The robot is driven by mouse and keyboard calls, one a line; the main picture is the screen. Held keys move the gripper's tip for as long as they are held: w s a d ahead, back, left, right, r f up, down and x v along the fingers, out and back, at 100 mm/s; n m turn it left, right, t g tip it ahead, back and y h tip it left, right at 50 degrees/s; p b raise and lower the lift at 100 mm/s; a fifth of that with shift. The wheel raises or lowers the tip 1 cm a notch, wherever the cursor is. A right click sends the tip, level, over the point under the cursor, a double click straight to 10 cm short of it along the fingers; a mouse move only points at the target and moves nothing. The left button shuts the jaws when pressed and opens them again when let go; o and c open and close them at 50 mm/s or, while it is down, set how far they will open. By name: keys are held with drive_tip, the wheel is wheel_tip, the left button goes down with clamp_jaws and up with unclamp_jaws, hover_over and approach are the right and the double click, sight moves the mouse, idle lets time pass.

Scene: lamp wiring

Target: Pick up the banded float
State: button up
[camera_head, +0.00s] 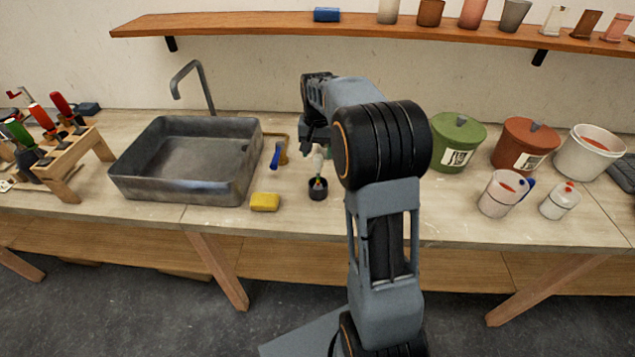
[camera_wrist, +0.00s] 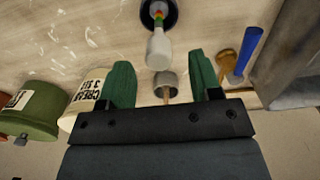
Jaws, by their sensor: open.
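The banded float stands upright in a small dark cup (camera_head: 317,193) on the bench. In the wrist view, its pale body (camera_wrist: 158,47) points toward my gripper, and its coloured bands show at the rim of the dark cup (camera_wrist: 174,14). In the head view, its pale upper part (camera_head: 318,164) shows just below my gripper (camera_head: 316,140). My gripper is open, with its green fingers apart and nothing held between them; in the wrist view (camera_wrist: 160,66) the float's top lies just ahead of the gap. The float's lower end is hidden in the cup.
A blue-handled tool (camera_head: 275,158) lies beside the grey sink (camera_head: 115,178). A yellow sponge (camera_head: 265,202) is left of the dark cup. A green pot (camera_head: 457,145) stands to the right.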

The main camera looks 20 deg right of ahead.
sight(318, 156)
drive_tip(key=shift+d+f, duration=0.1)
drive_tip(key=shift+f, duration=1.7)
clamp_jaws()
